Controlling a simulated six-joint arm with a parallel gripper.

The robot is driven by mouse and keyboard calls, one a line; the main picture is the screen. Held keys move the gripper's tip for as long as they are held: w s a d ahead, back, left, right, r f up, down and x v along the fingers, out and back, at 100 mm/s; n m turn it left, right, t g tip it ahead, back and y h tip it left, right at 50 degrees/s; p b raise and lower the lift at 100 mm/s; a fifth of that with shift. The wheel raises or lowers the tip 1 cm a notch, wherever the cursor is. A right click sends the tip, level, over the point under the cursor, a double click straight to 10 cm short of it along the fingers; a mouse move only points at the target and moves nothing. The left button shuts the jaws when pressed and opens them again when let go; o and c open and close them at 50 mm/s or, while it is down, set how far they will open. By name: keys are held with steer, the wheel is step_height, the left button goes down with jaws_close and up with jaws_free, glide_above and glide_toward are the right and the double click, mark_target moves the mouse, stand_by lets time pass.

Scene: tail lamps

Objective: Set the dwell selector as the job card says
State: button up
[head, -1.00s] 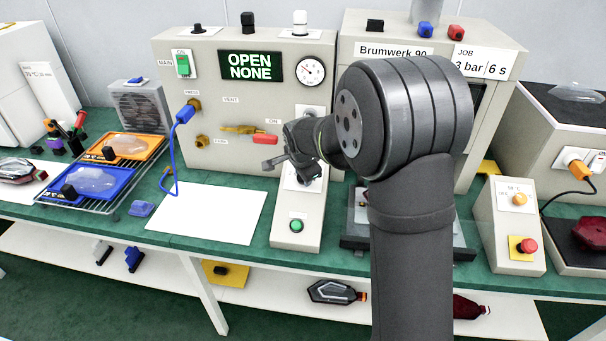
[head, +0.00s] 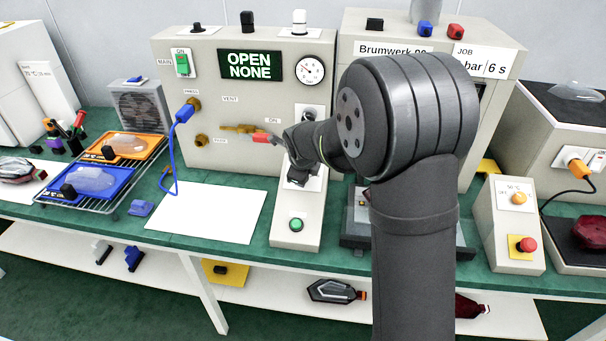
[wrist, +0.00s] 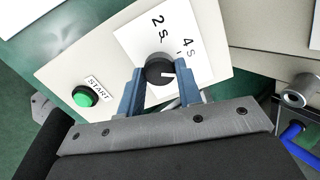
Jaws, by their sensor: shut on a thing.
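The dwell selector (wrist: 158,70) is a dark round knob with a white pointer line, on a white plate marked 2 s and 4 s in the wrist view. Its pointer faces right in that view, toward the side below the 4 s mark. Other marks are hidden. My gripper (wrist: 161,77) is shut on the knob, a blue-grey finger on either side. In the head view my gripper (head: 300,177) is at the sloped control box (head: 284,239), hiding the selector. The job card (head: 492,62) is partly covered by my arm; "bar" and "6 s" show.
A green START button (wrist: 85,96) sits on the same box. The beige machine behind has an OPEN NONE display (head: 250,65), a gauge (head: 310,69) and a red-handled valve (head: 262,138) close to my gripper. A white sheet (head: 207,212) lies left of the box.

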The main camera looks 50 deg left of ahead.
steer(key=m, duration=0.5)
steer(key=shift+s+m, duration=0.1)
steer(key=shift+m, duration=0.3)
stand_by(0.4)
steer(key=o, duration=1)
steer(key=v, duration=1.7)
steer(key=shift+s+d, duration=0.2)
steer(key=shift+s, duration=0.1)
steer(key=x, duration=1.7)
steer(key=shift+w+a, duration=0.2)
steer(key=shift+w, duration=0.15)
